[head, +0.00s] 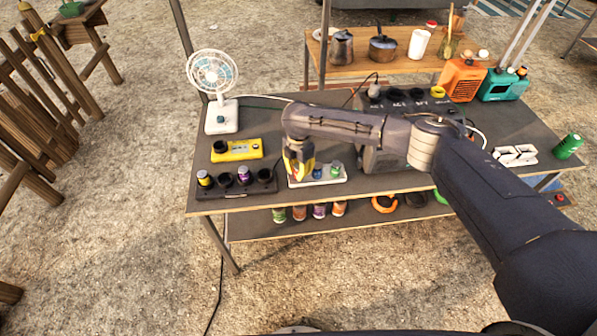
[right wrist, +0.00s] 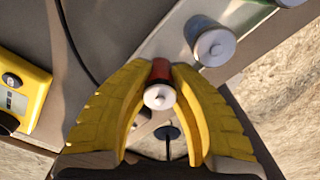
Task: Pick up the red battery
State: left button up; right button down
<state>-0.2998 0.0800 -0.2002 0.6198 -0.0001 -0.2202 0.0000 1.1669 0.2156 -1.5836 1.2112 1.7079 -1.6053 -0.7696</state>
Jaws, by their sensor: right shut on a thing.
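The red battery (right wrist: 160,70) shows in the right wrist view between the two yellow fingers of my right gripper (right wrist: 163,84), its pale end cap facing the camera. The gripper is shut on it. In the head view my right gripper (head: 299,160) is over the left end of a white tray (head: 322,182) and largely hides the battery. I cannot tell whether the battery is clear of the tray. A blue battery (head: 317,173) and a green battery (head: 336,168) stand on the tray to the right. My left gripper is not in view.
A black holder (head: 237,190) with a yellow and a purple battery stands left, below a yellow meter (head: 236,150). A white fan (head: 214,85) is behind. A dark power unit (head: 385,160) is close on the right. A green can (head: 568,146) stands far right.

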aim_at(298, 165)
notch_tip(298, 165, up, 20)
jog(key=shift+f, duration=0.25)
dwell(0.3)
